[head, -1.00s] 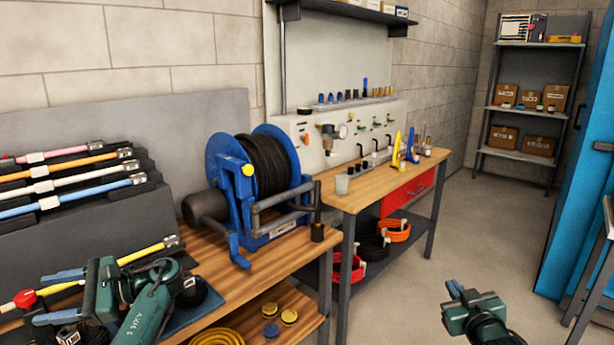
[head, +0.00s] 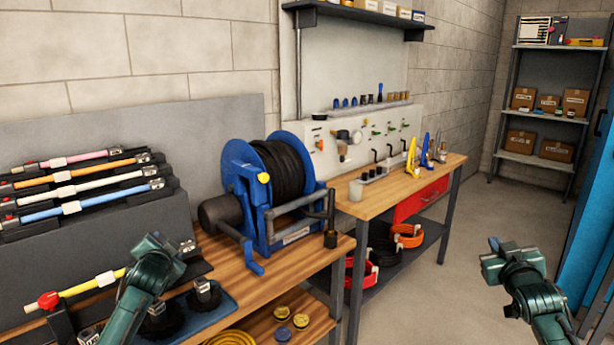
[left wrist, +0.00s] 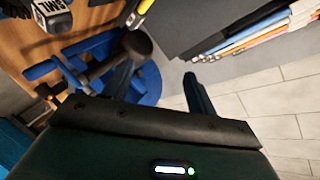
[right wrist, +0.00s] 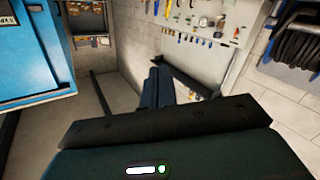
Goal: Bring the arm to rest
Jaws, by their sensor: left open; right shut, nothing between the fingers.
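My left gripper (head: 152,262) is in the lower left of the head view, in front of the wooden bench (head: 215,250). Its fingers are hidden there. In the left wrist view the two fingers (left wrist: 160,78) stand apart with nothing between them. My right gripper (head: 494,246) is at the lower right of the head view, raised over open floor and away from the benches. In the right wrist view its fingers (right wrist: 158,88) are together and hold nothing.
A yellow rod with a red knob (head: 48,301) and dark brush heads (head: 204,296) lie near my left arm. A blue hose reel (head: 240,180) stands on the bench. Coloured rods (head: 75,190) sit on the rack behind. The floor (head: 440,290) around my right gripper is clear.

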